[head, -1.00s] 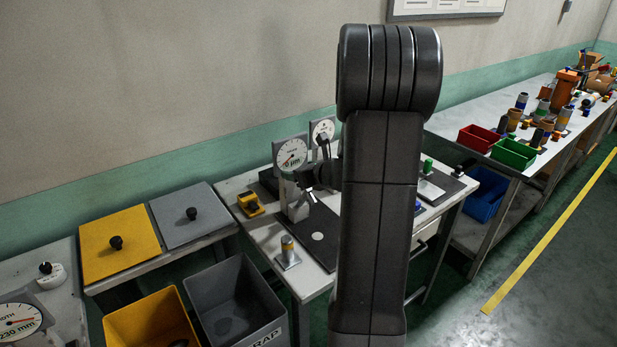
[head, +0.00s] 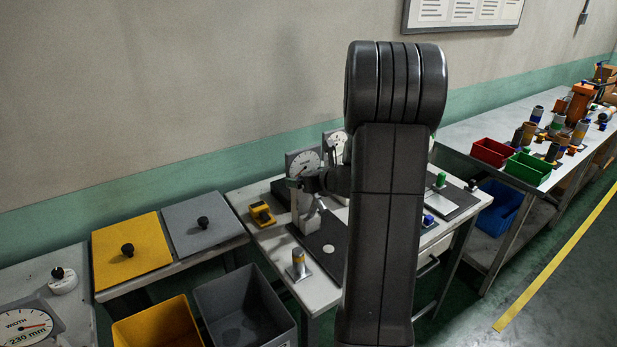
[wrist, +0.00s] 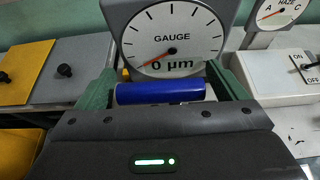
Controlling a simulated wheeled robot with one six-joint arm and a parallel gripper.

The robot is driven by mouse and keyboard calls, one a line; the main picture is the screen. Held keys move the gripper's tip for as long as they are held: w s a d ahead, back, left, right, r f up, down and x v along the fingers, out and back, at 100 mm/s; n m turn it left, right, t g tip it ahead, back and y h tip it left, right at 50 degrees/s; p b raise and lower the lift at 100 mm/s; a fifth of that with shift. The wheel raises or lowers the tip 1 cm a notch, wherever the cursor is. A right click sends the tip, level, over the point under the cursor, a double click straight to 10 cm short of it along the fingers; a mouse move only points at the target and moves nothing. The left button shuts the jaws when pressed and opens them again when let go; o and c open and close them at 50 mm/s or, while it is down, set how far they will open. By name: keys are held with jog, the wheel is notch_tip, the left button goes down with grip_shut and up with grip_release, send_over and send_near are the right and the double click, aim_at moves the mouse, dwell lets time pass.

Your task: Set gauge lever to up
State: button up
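The gauge's round white dial (wrist: 172,40), marked GAUGE and reading 0 µm, fills the upper middle of the wrist view. In the head view the gauge (head: 302,161) stands at the back of the middle table. A blue cylinder (wrist: 160,92) lies crosswise between the green fingers of my gripper (wrist: 160,88), below the dial. The fingers are apart, close to the cylinder's ends; I cannot tell whether they press on it or whether it is the lever's handle. In the head view my gripper (head: 308,186) is just in front of the gauge, partly hidden by my arm.
A second dial marked HAZE (wrist: 278,10) stands to the right, with an ON/OFF switch (wrist: 308,66) by it. A yellow block (head: 262,213) and a small post with a yellow band (head: 298,264) are on the table. Yellow (head: 150,322) and grey (head: 245,310) bins stand at the front left.

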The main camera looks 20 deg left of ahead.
jog(key=shift+d, duration=0.1)
jog(key=b+v, duration=0.1)
jog(key=v, duration=1.2)
jog(key=shift+s+d+r, duration=0.2)
jog(key=shift+s, duration=0.1)
jog(key=p+x, duration=0.1)
jog(key=x, duration=1.3)
jog(key=shift+d, duration=0.1)
jog(key=shift+s+d, duration=0.1)
